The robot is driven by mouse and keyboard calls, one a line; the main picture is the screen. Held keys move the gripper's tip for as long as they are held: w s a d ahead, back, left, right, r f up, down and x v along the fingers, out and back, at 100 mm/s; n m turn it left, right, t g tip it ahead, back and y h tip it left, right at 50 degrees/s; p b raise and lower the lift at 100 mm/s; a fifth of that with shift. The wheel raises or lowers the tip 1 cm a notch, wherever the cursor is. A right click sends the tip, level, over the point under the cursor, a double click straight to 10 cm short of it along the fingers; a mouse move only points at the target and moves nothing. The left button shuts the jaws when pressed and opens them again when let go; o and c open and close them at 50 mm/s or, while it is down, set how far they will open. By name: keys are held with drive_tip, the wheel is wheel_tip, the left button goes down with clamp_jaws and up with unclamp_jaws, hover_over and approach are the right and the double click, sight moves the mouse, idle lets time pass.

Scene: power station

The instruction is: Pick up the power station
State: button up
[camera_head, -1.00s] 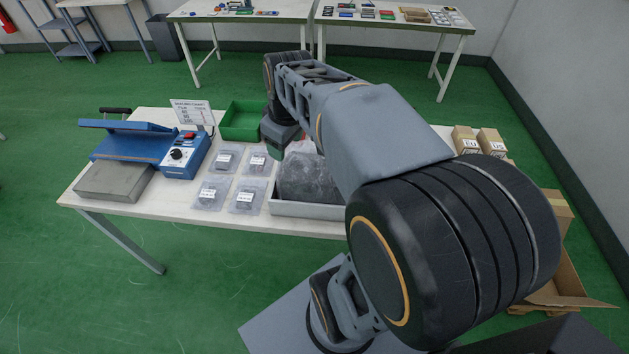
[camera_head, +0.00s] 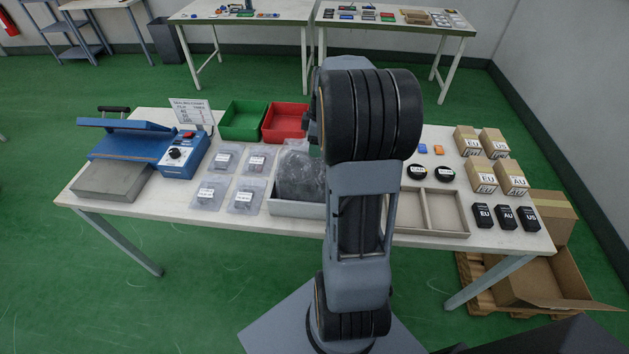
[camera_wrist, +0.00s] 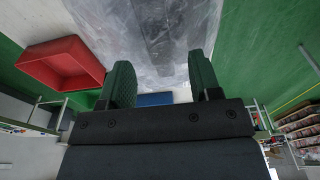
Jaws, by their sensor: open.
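A dark object in clear, crinkled plastic (camera_head: 299,176) lies in a pale tray (camera_head: 295,208) near the middle of the table. It may be the power station, but I see no label that tells. My arm hides its right side. In the wrist view the clear plastic with a dark core (camera_wrist: 150,35) fills the top middle, beyond my fingers. My gripper (camera_wrist: 160,78) is open, its two green-padded fingers apart with nothing held between them.
A red bin (camera_head: 283,122) and green bin (camera_head: 241,120) stand behind. Several bagged parts (camera_head: 243,196) and a blue sealing machine (camera_head: 180,155) are left. A divided tray (camera_head: 440,212), cartons (camera_head: 480,175) and black boxes (camera_head: 507,216) are right. The floor in front is clear.

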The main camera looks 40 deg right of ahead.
sight(315, 176)
drive_tip(key=shift+w+a+f+p, duration=0.1)
drive_tip(key=shift+f+p, duration=0.2)
drive_tip(key=shift+f, duration=1.05)
drive_tip(key=shift+w+a+f+p, duration=0.1)
drive_tip(key=shift+f+p, duration=0.15)
drive_tip(key=shift+f, duration=1.2)
drive_tip(key=shift+f+b, duration=0.25)
drive_tip(key=shift+b, duration=0.05)
drive_tip(key=shift+c, duration=0.4)
clamp_jaws()
drive_tip(key=shift+w+d+r, duration=0.1)
drive_tip(key=shift+r, duration=0.05)
